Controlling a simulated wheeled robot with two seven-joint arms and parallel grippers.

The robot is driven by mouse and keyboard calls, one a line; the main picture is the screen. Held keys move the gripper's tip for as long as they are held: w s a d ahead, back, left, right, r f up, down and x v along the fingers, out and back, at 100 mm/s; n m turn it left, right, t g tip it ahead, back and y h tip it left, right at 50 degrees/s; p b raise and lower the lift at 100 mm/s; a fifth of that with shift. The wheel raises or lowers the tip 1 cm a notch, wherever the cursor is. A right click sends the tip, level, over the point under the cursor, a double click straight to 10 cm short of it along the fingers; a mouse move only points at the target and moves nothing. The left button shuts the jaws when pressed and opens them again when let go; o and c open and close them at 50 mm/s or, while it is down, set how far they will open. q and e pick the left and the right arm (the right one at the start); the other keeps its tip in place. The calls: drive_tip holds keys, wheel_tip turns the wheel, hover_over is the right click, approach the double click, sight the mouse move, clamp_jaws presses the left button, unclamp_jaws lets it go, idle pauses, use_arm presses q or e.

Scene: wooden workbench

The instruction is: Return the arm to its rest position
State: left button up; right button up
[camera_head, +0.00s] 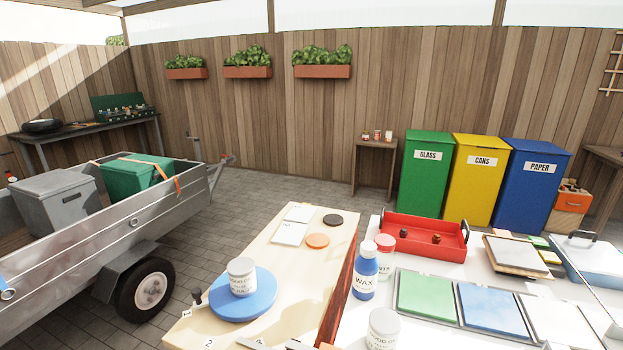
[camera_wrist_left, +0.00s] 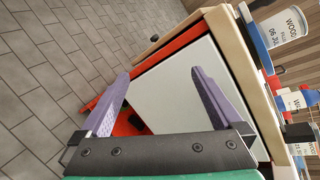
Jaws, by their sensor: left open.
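My left gripper (camera_wrist_left: 158,76) shows in the left wrist view with two purple fingers spread wide and nothing between them. Behind the fingers are a pale flat panel (camera_wrist_left: 180,90) and red parts at the side of the wooden bench. Paved floor lies to the left of the fingers. I cannot make out my left gripper in the head view, and my right gripper is in neither view.
The wooden bench top (camera_head: 275,262) holds a blue round turntable (camera_head: 222,307) with a white jar (camera_head: 241,276). A blue wax bottle (camera_head: 365,272), a red tray (camera_head: 424,236) and coloured panels (camera_head: 427,297) stand to the right. A trailer (camera_head: 110,235) stands left.

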use_arm(q)
drive_tip(key=s+d+f+n+g+y+p, duration=0.1)
drive_tip(key=s+f+n+g, duration=0.2)
drive_tip(key=s+f+n, duration=0.45)
drive_tip(key=s+d+f+n+g+y, duration=0.1)
drive_tip(key=s+f+n+g, duration=0.3)
drive_tip(key=f, duration=0.6)
drive_tip(key=s+d+f+n+g, duration=0.2)
drive_tip(key=s+d+f+n, duration=0.1)
drive_tip(key=s, duration=0.3)
drive_tip(key=s+d+f+n+g, duration=0.1)
drive_tip(key=s+d+f+n, duration=0.2)
drive_tip(key=s+f+n, duration=0.1)
drive_tip(key=s+d+f+n+g+h, duration=0.1)
drive_tip(key=s+d+f+n+g, duration=0.1)
drive_tip(key=s, duration=0.7)
wheel_tip(320, 180, down, 2)
drive_tip(key=d+n+p, duration=0.1)
drive_tip(key=n, duration=0.2)
drive_tip(key=shift+d+g, duration=0.3)
drive_tip(key=shift+d, duration=0.1)
